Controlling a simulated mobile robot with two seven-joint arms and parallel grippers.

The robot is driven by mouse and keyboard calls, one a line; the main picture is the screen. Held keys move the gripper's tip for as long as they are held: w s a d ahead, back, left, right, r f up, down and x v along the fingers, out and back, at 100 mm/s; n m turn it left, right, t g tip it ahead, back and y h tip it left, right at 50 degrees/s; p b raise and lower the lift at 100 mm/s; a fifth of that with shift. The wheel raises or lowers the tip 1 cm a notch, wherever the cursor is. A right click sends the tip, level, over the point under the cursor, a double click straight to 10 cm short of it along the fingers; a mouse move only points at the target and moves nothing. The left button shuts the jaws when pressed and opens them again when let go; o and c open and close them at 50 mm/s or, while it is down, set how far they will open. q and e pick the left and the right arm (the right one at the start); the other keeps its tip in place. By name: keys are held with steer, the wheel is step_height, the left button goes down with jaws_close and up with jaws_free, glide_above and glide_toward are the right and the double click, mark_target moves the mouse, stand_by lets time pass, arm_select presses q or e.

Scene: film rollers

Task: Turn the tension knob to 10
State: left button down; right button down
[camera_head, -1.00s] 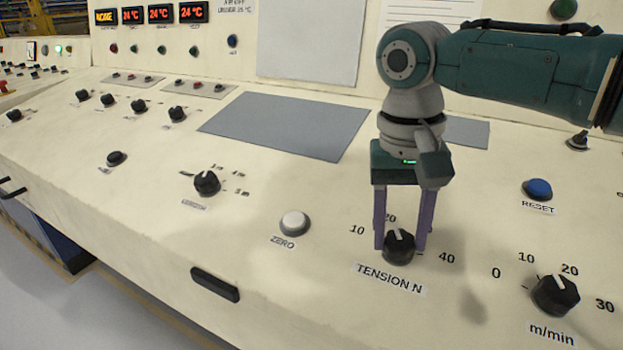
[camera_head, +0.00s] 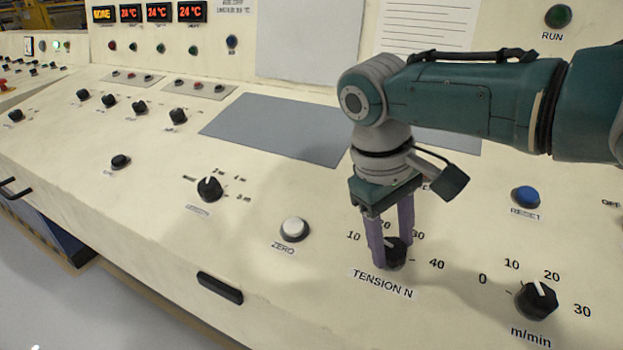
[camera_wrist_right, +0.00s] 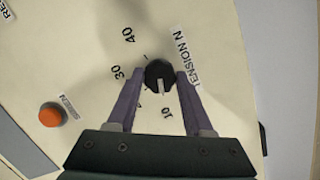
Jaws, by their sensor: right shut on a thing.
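The black tension knob (camera_head: 397,256) sits on the sloping cream panel above its "TENSION N" label (camera_head: 382,283). My right gripper (camera_head: 391,250) comes down on it from above, its two purple fingers on either side of the knob, shut on it. In the right wrist view the knob (camera_wrist_right: 158,73) sits between the fingertips (camera_wrist_right: 161,76). Its white pointer line points toward the "10" mark (camera_wrist_right: 167,113). The "30" and "40" marks show on the left there; the "20" is mostly hidden by a finger. My left gripper is not in view.
A white ZERO button (camera_head: 294,229) lies left of the knob. The black m/min knob (camera_head: 537,300) and the blue RESET button (camera_head: 525,197) lie to the right. A grey plate (camera_head: 275,128) lies behind. An orange-red button (camera_wrist_right: 50,115) shows in the wrist view.

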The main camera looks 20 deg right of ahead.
stand_by(0.4)
steer(key=shift+c, duration=1.5)
jaws_free()
steer(key=p+v, duration=0.2)
steer(key=v, duration=0.8)
steer(key=shift+p, duration=0.4)
steer(key=shift+a+f, duration=0.1)
